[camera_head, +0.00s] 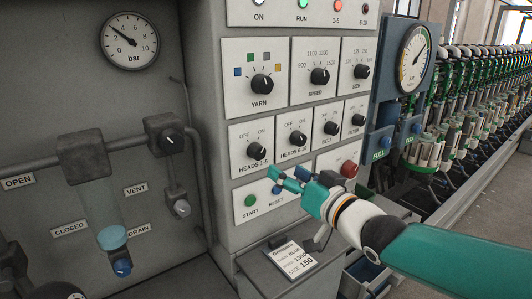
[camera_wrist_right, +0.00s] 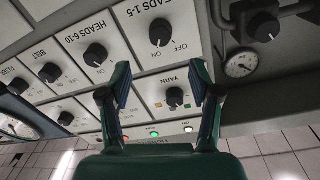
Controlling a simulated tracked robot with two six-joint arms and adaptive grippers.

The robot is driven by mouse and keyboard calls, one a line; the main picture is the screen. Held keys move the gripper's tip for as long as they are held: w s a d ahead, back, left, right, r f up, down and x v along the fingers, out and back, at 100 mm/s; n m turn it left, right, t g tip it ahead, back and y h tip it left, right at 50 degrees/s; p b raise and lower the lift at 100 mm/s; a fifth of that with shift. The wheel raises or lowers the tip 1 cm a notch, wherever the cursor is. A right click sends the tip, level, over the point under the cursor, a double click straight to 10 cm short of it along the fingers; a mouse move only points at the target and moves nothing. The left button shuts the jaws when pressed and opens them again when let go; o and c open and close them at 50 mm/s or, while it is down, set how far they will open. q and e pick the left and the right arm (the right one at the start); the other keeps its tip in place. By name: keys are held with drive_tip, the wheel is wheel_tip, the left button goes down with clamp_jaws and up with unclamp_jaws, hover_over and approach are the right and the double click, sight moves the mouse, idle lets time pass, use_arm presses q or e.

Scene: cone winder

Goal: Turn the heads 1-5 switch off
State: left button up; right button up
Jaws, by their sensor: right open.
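The heads 1-5 switch (camera_head: 252,154) is a black rotary knob on a white plate, with OFF at its upper left and ON at its upper right. In the right wrist view, which is upside down, the same knob (camera_wrist_right: 160,34) appears ahead of the fingers, and its pale mark seems to lie on the ON side. My right gripper (camera_head: 287,178) is open and empty, below and to the right of the knob in the head view, apart from it. Its two green fingers (camera_wrist_right: 158,84) are spread in the wrist view. My left gripper is out of view.
The heads 6-10 knob (camera_head: 298,138) sits close to the right, and the yarn knob (camera_head: 262,83) is above. The green start button (camera_head: 250,200) and blue reset button (camera_head: 277,189) lie below, beside my fingers. A pipe and valve knob (camera_head: 168,140) stand at the left.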

sight(261, 155)
drive_tip(key=p+x, duration=0.3)
drive_tip(key=x, duration=0.8)
